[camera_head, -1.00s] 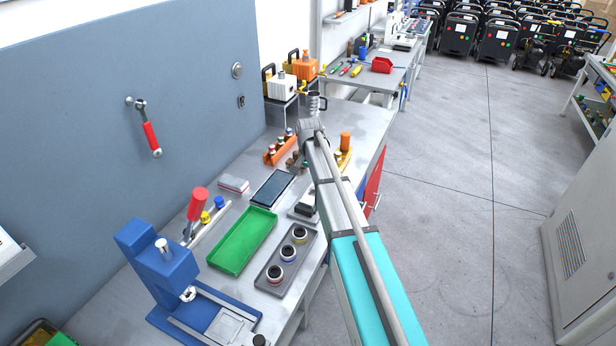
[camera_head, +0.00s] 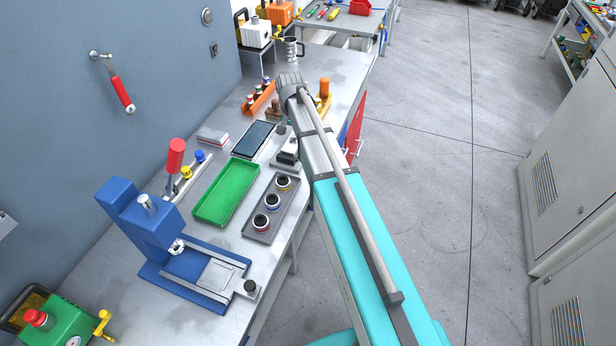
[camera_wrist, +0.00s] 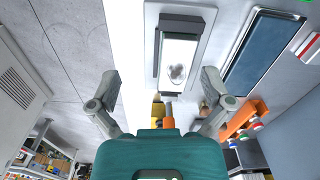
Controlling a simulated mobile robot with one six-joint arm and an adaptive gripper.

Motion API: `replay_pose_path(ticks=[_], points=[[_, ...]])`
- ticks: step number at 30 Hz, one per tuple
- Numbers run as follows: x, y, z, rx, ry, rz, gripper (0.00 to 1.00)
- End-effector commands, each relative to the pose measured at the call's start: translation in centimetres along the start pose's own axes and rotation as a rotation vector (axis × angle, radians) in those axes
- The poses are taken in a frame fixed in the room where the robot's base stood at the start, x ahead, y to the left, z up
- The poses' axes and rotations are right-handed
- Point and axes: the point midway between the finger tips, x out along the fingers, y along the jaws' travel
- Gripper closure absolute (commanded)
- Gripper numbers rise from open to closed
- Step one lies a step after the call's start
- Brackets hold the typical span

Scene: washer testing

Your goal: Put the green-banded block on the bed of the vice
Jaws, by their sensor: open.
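A low fixture that looks like the vice (camera_head: 287,152) stands on a pale plate near the bench's right edge; my arm partly covers it. In the wrist view the fixture (camera_wrist: 178,58) shows dark upright parts around a bright bed with a dark blotch. My gripper (camera_wrist: 160,76) is open, its fingers spread wide with nothing held between them. The fixture lies ahead of the fingers in that view. I cannot make out a green band on any block; small brown pieces (camera_head: 273,106) stand beside my arm's end, partly hidden.
A dark flat panel (camera_head: 254,140), a green tray (camera_head: 226,192) and a grey tray (camera_head: 251,226) with three round parts lie nearby. A blue press (camera_head: 145,222) stands at front left. An orange rack (camera_head: 257,101) is behind. The floor at right is clear.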

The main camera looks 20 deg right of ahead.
Motion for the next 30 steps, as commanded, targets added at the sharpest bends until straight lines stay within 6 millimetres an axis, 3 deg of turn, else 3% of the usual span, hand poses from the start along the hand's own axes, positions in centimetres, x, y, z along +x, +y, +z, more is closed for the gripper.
replay_pose_path(ticks=[1,9,15,20,30], points=[[0.0,1.5,2.7,-0.037,0.0,0.0,0.0],[0.0,7.3,13.2,-0.291,0.0,0.001,0.0],[0.0,10.4,18.7,-0.441,0.0,0.001,0.0],[0.0,11.1,20.5,-0.498,0.0,0.001,0.0],[0.0,11.2,20.6,-0.507,-0.001,0.001,0.0]])
